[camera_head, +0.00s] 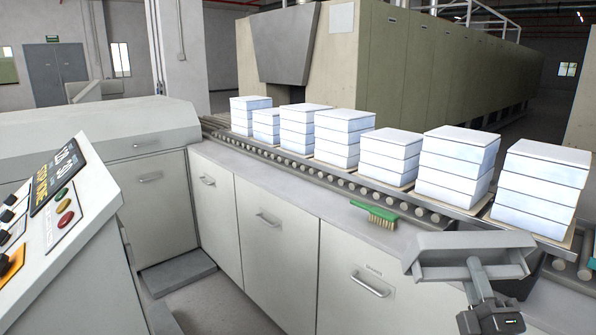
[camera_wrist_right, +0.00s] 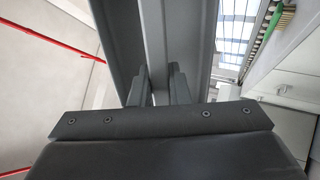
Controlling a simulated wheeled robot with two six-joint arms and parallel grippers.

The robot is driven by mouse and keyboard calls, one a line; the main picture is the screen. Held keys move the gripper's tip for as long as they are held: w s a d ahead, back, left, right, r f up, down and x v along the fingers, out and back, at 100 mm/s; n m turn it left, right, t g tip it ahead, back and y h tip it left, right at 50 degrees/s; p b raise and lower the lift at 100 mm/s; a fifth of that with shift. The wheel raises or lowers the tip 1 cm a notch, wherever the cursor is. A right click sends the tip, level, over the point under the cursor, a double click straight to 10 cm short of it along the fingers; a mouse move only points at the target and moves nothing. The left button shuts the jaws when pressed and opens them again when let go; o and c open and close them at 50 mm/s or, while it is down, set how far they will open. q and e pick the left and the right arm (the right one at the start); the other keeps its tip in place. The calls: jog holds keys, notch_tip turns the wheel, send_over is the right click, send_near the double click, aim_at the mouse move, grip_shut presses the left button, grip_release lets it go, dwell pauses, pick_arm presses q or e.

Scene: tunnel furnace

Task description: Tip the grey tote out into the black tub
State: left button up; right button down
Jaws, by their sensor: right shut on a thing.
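The grey tote (camera_head: 440,246) is in the lower right of the head view, held up in the air in front of the conveyor and tilted. My right gripper (camera_head: 475,268) is shut on the tote's near wall. In the right wrist view, the two fingers of the right gripper (camera_wrist_right: 160,85) pinch the grey wall of the tote (camera_wrist_right: 115,40). What is inside the tote cannot be made out. A dark shape behind and below the tote looks like the black tub (camera_head: 533,272), mostly hidden by the tote and my gripper. My left gripper does not show.
A roller conveyor (camera_head: 428,214) carries several stacks of white blocks (camera_head: 458,165) on boards. A green brush (camera_head: 375,212) lies on the grey counter's ledge. A control panel (camera_head: 50,215) stands at left. The counter top beside the brush is clear.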

jog(key=s+a+f+n+g+y, duration=0.2)
jog(key=s+a+f+n+y, duration=0.35)
jog(key=s+a+y, duration=0.35)
jog(key=shift+m+t+h, duration=0.5)
jog(key=shift+m+h, duration=0.1)
jog(key=shift+m, duration=0.15)
jog(key=r+p, duration=0.1)
jog(key=a+r+p, duration=0.1)
jog(key=r, duration=0.1)
jog(key=w+a+r, duration=0.1)
jog(key=r, duration=0.1)
jog(key=shift+a+p, duration=0.1)
jog(key=shift+p, duration=0.3)
jog(key=shift+w, duration=0.15)
